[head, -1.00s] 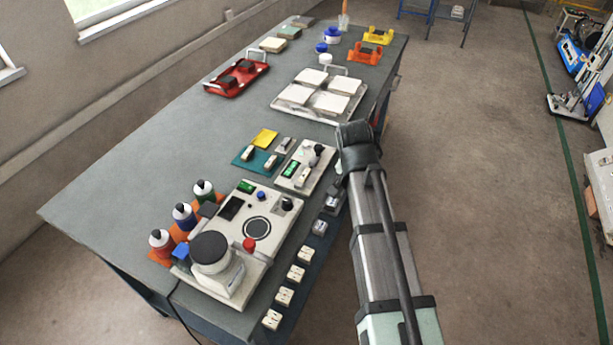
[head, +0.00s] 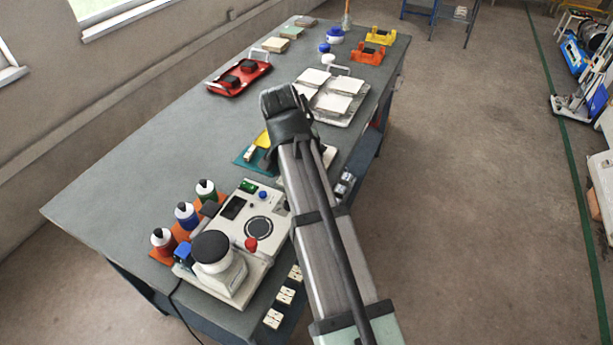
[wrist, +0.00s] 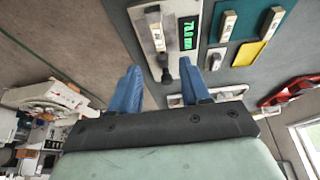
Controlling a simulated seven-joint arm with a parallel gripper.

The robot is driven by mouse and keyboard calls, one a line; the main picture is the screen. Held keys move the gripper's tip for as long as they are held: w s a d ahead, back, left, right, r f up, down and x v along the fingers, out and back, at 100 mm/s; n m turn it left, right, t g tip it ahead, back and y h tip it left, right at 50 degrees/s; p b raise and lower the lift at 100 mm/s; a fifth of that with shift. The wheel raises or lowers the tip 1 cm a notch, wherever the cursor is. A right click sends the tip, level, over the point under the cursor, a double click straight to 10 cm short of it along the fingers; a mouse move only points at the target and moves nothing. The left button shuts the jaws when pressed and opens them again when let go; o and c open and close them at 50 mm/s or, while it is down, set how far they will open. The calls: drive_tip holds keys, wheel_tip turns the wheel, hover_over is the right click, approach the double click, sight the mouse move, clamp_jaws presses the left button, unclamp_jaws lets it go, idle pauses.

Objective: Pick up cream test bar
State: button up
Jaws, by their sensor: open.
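Several small cream bars are in view, and I cannot tell which is the test bar. In the wrist view one cream bar (wrist: 155,28) lies on the small scale (wrist: 166,10) beside its green display. Two more, a left bar (wrist: 228,25) and a right bar (wrist: 270,22), lie on the teal mat (wrist: 249,12). A pale bar (wrist: 214,59) lies on a grey pad near the yellow sheet (wrist: 247,53). My gripper (wrist: 160,66) is open and empty, its blue fingers either side of the scale's knob end in the picture. The head view hides the fingers and scale behind my arm.
A larger tester (head: 235,225) with coloured bottles (head: 187,215) stands at the near end. A tray of white tiles (head: 357,107) and a red tray (head: 262,67) lie farther along the table (head: 125,180). The table's left side is mostly clear.

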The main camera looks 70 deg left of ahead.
drive_tip(key=x, duration=0.3)
drive_tip(key=shift+f, duration=0.1)
drive_tip(key=shift+d+x, duration=0.1)
drive_tip(key=shift+x, duration=1.2)
drive_tip(key=shift+d+x, duration=0.15)
drive_tip(key=shift+x, duration=1.2)
drive_tip(key=shift+s+f, duration=0.1)
drive_tip(key=shift+s, duration=0.1)
drive_tip(key=shift+c, duration=0.5)
clamp_jaws()
